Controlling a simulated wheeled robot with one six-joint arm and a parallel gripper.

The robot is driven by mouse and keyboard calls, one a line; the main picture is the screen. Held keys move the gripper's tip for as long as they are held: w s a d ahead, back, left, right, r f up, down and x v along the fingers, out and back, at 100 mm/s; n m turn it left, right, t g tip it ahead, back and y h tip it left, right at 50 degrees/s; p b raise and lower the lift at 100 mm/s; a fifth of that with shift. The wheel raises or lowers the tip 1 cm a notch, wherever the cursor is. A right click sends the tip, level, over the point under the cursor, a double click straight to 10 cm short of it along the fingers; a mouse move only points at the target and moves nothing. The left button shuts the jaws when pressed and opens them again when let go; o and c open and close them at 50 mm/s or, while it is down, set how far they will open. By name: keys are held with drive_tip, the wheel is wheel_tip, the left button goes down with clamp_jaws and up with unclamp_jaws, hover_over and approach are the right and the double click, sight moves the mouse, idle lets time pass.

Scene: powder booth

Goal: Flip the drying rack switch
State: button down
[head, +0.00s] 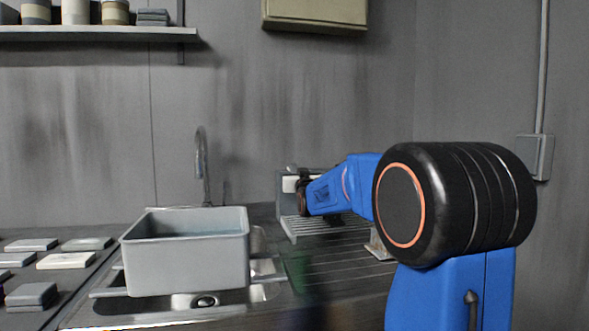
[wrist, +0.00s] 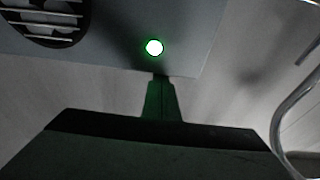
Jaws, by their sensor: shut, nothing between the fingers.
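The drying rack is a grey unit (head: 284,206) with a slatted tray (head: 303,229) at its front, on the counter right of the sink, partly hidden by my blue arm. In the wrist view, a grey panel (wrist: 197,42) carries a round, glowing green light (wrist: 153,47). No separate switch lever can be made out. My gripper (wrist: 161,77) is shut and empty, its tips just below the green light in the picture. I cannot tell whether they touch the panel. In the head view, my gripper is not clear.
A round slatted vent (wrist: 45,18) is left of the light. A curved metal tap (wrist: 283,120) is at the right, also behind the sink (head: 201,145). A grey basin (head: 188,267) sits over the sink. A wall box (head: 315,12) hangs above; flat blocks (head: 66,260) lie left.

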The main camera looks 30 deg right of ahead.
drive_tip(key=r+v, duration=0.2)
drive_tip(key=v, duration=0.7)
drive_tip(key=shift+s+f, duration=0.25)
drive_tip(key=shift+s, duration=0.1)
idle(0.4)
drive_tip(key=shift+a, duration=0.1)
idle(0.4)
